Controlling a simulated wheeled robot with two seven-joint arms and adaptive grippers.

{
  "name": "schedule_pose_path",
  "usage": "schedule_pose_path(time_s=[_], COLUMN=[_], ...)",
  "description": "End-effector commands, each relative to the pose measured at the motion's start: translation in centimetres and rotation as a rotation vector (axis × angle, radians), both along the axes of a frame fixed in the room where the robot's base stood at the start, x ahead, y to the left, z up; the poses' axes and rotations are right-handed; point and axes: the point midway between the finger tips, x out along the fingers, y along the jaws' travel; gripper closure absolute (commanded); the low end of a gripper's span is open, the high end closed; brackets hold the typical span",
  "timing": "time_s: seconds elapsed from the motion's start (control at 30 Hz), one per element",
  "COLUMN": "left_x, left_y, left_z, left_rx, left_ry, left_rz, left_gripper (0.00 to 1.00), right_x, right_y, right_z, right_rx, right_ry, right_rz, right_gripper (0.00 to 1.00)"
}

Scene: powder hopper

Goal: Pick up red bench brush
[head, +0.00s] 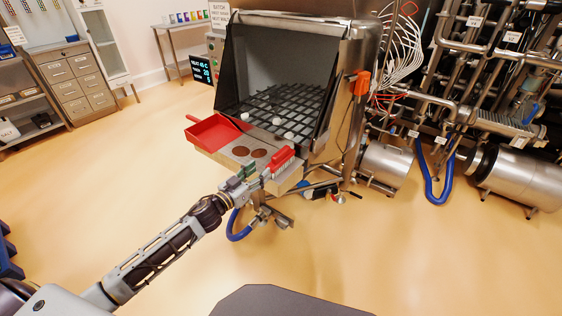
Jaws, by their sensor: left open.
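The red bench brush (283,158) lies at the right end of the shelf in front of the hopper. My left gripper (266,174) is open at the shelf's front edge, close to the near end of the brush. I cannot tell whether a finger touches it. Part of the shelf's front edge is hidden behind the gripper. My right gripper is out of view.
A red dustpan (214,132) sits at the shelf's left end, with two brown discs (240,151) between. The hopper (278,62) has a dark grate (285,105) with white lumps on it. Pipes and a blue hose hang below the shelf. Open floor (120,170) lies to the left.

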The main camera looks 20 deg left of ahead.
Motion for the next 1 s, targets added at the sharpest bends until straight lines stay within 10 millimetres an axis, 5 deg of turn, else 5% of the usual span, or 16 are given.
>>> schedule_pose_path(time_s=[1.0], left_x=[4.6], left_y=[-1.7], left_z=[0.1], left_rx=[0.0], left_ry=[-0.001], left_rz=[0.001], left_gripper=[0.52], right_x=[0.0], right_y=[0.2], right_z=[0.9], right_rx=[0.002], right_ry=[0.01], right_rz=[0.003], right_gripper=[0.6])
